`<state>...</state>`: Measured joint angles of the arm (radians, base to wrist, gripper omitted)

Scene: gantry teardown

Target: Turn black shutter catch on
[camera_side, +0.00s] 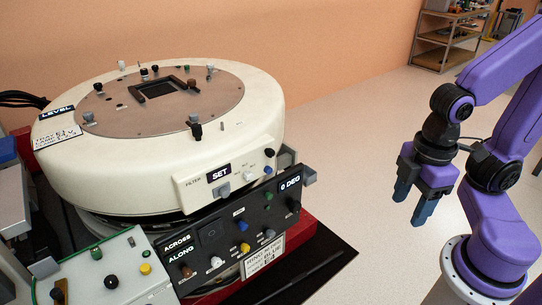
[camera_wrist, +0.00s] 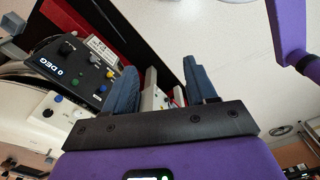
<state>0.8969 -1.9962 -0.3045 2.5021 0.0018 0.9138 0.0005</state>
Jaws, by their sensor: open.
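A round cream machine (camera_side: 70,165) stands at the left in the side view, with a brown plate (camera_side: 125,125) on top. A black upright catch (camera_side: 195,127) stands at the plate's front right edge. A black knob (camera_side: 269,153) sits on the side by the SET label. No shutter label is legible, so I cannot tell for certain which is the shutter catch, or its setting. My gripper (camera_side: 412,204) is open and empty, pointing down, well right of the machine. In the wrist view my gripper (camera_wrist: 160,68) shows two blue fingers apart, with nothing held between them.
A black control panel (camera_side: 215,262) with coloured knobs and a 0 DEG label juts from the machine's front; it also shows in the wrist view (camera_wrist: 90,92). A grey-green box (camera_side: 130,285) stands front left. Open floor lies between machine and gripper. Shelves (camera_side: 445,50) stand far back.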

